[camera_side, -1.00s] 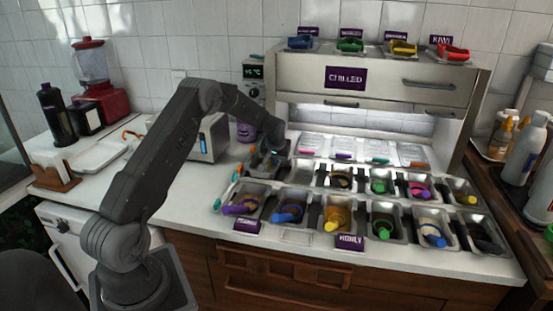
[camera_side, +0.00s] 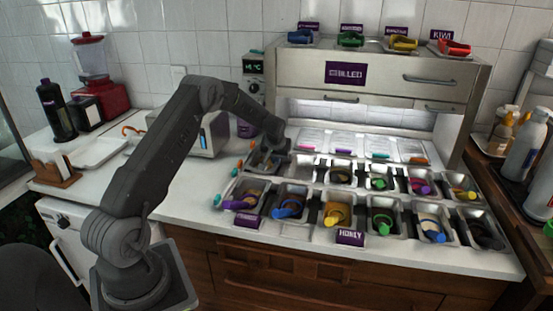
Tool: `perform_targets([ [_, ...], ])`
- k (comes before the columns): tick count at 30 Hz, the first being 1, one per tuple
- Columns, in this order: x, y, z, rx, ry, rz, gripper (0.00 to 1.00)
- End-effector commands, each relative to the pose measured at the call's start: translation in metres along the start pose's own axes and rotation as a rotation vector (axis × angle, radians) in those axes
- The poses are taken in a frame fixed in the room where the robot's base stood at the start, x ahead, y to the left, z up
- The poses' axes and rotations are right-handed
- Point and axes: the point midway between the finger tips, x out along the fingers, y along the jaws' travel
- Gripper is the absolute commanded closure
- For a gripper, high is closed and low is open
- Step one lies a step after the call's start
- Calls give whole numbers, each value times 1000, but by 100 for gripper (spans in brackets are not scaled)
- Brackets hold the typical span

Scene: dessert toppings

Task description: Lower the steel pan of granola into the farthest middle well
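My gripper (camera_side: 266,158) points down at the left end of the middle row of the topping station. A steel pan (camera_side: 258,168) shows at and below its fingers. The pan's contents are too small and covered to make out. I cannot tell whether the fingers are closed on its rim, nor whether the pan hangs clear or sits in a well. Right of it, the middle row has a gap (camera_side: 304,171) that looks empty of a pan. Further right, the row holds several pans with coloured scoops, such as one with a green scoop (camera_side: 380,180).
The front row holds several filled pans with scoops, including a honey-coloured one (camera_side: 338,208). Clear-lidded containers (camera_side: 345,141) stand behind, under the steel chilled cabinet (camera_side: 377,75). A grey appliance (camera_side: 212,135) stands left of my gripper. The counter at front left is clear.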

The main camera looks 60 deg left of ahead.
Motion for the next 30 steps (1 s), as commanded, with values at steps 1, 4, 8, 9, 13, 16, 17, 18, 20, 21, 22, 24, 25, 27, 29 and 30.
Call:
perform_targets([
  [1,-1,0,-1,0,2,0,100],
  [4,-1,0,-1,0,2,0,100],
  [8,-1,0,-1,0,2,0,100],
  [9,0,0,-1,0,2,0,100],
  [13,1,0,0,0,2,0,100],
  [16,3,0,1,0,2,0,100],
  [17,4,0,1,0,2,0,100],
  [18,5,0,1,0,2,0,100],
  [20,6,0,2,0,2,0,100],
  [21,7,0,2,0,2,0,100],
  [22,8,1,3,0,2,0,100],
  [24,10,1,3,0,1,0,100],
  [25,10,1,4,0,2,0,100],
  [27,12,1,4,0,2,0,100],
  [29,13,1,5,0,2,0,100],
  [30,13,1,5,0,2,0,100],
])
